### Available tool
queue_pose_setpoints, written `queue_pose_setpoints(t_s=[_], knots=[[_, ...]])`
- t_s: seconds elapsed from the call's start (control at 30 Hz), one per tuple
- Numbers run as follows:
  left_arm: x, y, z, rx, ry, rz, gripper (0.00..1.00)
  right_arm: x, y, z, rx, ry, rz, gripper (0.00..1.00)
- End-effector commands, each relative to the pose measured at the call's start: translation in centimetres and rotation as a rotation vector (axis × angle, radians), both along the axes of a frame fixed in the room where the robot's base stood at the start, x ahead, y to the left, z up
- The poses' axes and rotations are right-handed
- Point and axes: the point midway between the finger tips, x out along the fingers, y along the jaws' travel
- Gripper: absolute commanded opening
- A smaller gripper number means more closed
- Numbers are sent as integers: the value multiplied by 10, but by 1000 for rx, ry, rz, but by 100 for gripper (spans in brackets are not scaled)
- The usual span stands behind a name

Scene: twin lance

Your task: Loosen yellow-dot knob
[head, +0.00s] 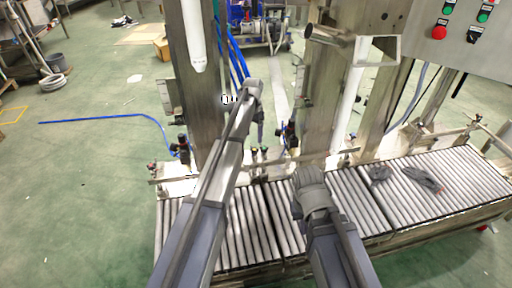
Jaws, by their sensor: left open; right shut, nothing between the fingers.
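No yellow dot can be made out on any knob at this size. Small dark knobs show on the steel frame, one left of the left post (183,140) and one right of my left gripper (291,131). A small black-and-white fitting (228,99) shows beside my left gripper, too small to identify. My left gripper (258,122) is raised in front of the left steel post, and its fingers are small and hard to see. My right gripper (309,180) is shut and empty, low over the roller conveyor. My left arm hides part of the post and frame.
The roller conveyor (350,200) runs across below both arms. Grey gloves (422,178) lie on its right part. Two steel posts rise behind it, with a white cylinder (194,35) on the left one. A control box (460,30) hangs upper right. Green floor at left is mostly clear.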

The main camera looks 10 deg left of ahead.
Motion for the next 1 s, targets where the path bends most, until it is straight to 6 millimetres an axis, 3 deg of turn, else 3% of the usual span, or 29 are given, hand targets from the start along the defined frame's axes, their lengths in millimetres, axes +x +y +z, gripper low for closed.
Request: queue_pose_setpoints(t_s=[0.27,0.73,1.0], knots=[[0,0,-15,0,0,0,75,0,0,-15,0,0,0,0],[0,-1,-72,0,0,0,75,0,-1,-72,-3,-1,1,0],[0,-1,-78,0,0,0,75,1,-1,-78,-6,-2,1,0]])
